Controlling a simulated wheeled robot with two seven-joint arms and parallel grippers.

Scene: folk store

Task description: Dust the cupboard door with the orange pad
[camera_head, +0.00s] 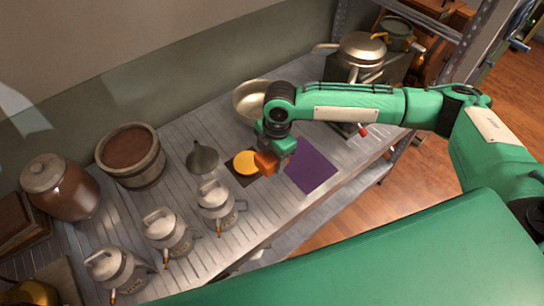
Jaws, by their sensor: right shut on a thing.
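My right gripper (275,150) comes in from the right and reaches down over the metal shelf. It is shut on the orange pad (265,162), a small block partly hidden by the gripper. The pad is close above the shelf, beside a dark brown square with a yellow-orange disc (246,163) on it; whether it touches them I cannot tell. I cannot make out the cupboard door in this view. My left gripper is not in view.
A purple mat (310,169) lies right of the gripper, a grey funnel (203,160) left. A pale bowl (250,100) stands behind. Several metal cans (165,230) line the front edge; a wooden tub (131,155) and brown jar (62,190) stand at left.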

